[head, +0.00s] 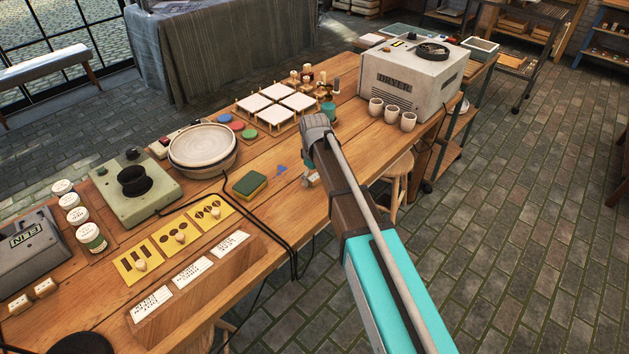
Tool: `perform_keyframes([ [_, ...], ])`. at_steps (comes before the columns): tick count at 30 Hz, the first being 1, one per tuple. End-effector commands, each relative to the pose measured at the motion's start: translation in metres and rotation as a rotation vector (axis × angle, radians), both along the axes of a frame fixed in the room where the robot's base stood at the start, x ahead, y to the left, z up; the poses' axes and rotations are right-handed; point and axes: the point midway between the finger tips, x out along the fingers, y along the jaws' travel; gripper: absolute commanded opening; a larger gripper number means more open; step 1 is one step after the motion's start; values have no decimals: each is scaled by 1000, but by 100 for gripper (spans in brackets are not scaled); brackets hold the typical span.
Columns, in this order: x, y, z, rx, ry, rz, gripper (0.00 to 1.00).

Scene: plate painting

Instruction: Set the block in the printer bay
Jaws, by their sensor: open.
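My arm reaches over the front edge of the wooden bench. My gripper (307,180) hangs below its bent end, small and partly hidden by the arm; it is open, and I see nothing held in it. No thing is plainly marked as the block. Three yellow stencil plates with pale knobs (180,237) lie in a row left of the gripper, and two small cream blocks (45,287) lie at the far left. No printer bay is clearly marked. A grey machine with a lettered panel (30,250) and a green machine with a black knob (135,185) stand at the left.
A round pale plate on a turntable (203,145), a green-yellow sponge (250,184) and white tiles on a rack (278,105) occupy the bench. A dryer (410,80) with cups (392,113) before it stands beyond my arm. Black cables (262,228) cross the bench.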

Motion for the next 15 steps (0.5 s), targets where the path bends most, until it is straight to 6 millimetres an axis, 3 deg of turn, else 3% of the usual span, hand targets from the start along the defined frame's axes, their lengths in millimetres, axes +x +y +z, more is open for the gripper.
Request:
perform_keyframes([
  [8,0,0,0,0,0,0,100],
  [15,0,0,0,0,0,0,57],
])
